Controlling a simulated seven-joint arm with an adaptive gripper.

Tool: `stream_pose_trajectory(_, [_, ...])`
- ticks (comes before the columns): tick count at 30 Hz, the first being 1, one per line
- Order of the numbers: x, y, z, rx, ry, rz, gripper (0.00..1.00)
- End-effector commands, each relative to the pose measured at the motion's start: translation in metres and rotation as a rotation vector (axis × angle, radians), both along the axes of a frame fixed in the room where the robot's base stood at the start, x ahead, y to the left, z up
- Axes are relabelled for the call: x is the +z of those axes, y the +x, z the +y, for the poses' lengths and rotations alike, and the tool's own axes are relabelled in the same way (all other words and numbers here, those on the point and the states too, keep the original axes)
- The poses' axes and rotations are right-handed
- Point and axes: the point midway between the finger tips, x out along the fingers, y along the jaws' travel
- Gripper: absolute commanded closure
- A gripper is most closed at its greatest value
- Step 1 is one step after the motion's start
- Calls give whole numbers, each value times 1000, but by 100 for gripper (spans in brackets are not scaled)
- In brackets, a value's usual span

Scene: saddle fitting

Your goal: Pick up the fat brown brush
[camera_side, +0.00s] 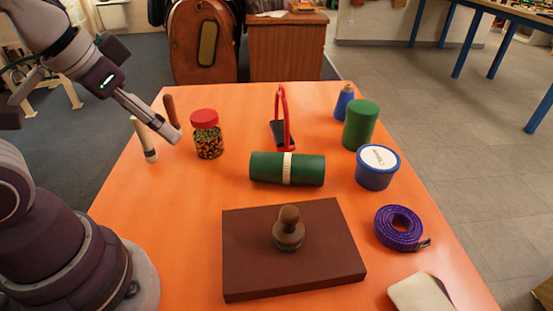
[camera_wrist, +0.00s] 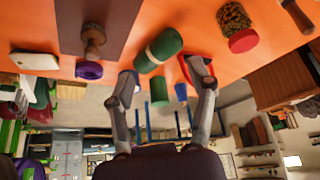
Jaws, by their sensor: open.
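The fat brown brush (camera_side: 288,228) appears to be the squat brown piece with a rounded top, narrow neck and wide base. It stands upright on a dark brown board (camera_side: 245,275). In the wrist view the brush (camera_wrist: 93,40) is at the upper left, on the board (camera_wrist: 125,12). My gripper (camera_side: 172,137) is above the far left of the table, well apart from the brush. In the wrist view my gripper (camera_wrist: 166,82) has its two fingers spread with nothing held between them.
On the orange table (camera_side: 190,210) are a jar with a red lid (camera_side: 206,135), two upright sticks near my gripper, a banded green roll (camera_side: 265,168), a red-framed item (camera_side: 284,120), a green cylinder (camera_side: 360,125), a blue tub (camera_side: 377,168) and a purple strap roll (camera_side: 398,228).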

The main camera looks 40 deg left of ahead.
Motion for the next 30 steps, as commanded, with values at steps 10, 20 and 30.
stream_pose_trajectory(10, [6,16,9,18,8,8,43])
stream_pose_trajectory(20, [-14,114,162,119,15,-1,43])
stream_pose_trajectory(30, [-77,98,285,194,6,-78,43])
